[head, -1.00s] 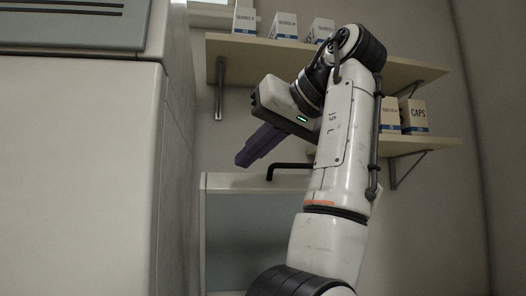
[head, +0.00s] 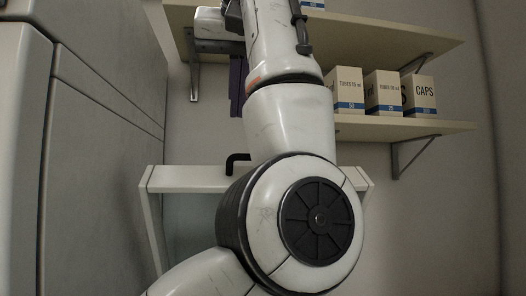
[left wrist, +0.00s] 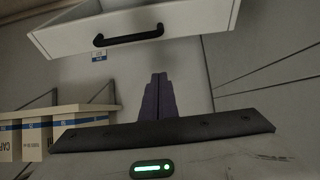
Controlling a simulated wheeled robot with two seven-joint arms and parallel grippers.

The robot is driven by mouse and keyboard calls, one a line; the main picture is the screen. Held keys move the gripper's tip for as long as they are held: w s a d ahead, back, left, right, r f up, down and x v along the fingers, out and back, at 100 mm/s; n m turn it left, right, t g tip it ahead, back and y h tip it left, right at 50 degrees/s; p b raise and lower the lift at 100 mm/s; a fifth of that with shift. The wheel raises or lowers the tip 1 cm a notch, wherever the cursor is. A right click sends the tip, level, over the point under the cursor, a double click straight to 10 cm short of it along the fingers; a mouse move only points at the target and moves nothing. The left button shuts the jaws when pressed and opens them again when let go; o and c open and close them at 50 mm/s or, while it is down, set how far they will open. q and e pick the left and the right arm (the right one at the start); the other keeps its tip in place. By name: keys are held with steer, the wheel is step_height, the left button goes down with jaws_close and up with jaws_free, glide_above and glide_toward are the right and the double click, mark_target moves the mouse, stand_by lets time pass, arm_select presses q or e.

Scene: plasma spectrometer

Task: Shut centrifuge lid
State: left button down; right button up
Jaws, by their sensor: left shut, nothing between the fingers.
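A white panel with a grey inner face (head: 195,182) and a black bar handle (head: 237,163) stands in front of the wall. It looks like the raised centrifuge lid, and my left arm hides its right part. The handle also shows in the left wrist view (left wrist: 129,36), with the lid's edge at the top. My left gripper (head: 237,113) has purple fingers pointing down, above the handle in the picture. In the left wrist view, the fingers (left wrist: 158,76) are closed together and empty, apart from the handle. The centrifuge body is hidden. My right gripper is out of view.
A large grey cabinet (head: 100,150) fills the left side. Wall shelves (head: 385,48) stand behind my arm, the lower one carrying several white boxes (head: 383,92). Bare wall (head: 450,210) lies at right.

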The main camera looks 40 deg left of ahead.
arm_select(q)
steer(key=w, duration=0.1)
steer(key=w+f, duration=0.1)
steer(key=shift+w+a+f, duration=0.1)
steer(key=shift+w+a, duration=0.25)
steer(key=shift+a, duration=0.05)
steer(key=shift+a+f, duration=0.75)
steer(key=shift+a, duration=0.25)
steer(key=x, duration=0.6)
steer(key=shift+w+d, duration=0.15)
steer(key=shift+s+d+f, duration=0.7)
steer(key=shift+s+d, duration=0.2)
steer(key=shift+d, duration=0.1)
steer(key=shift+s+d+f, duration=0.2)
steer(key=shift+d+f, duration=0.05)
steer(key=shift+f, duration=0.1)
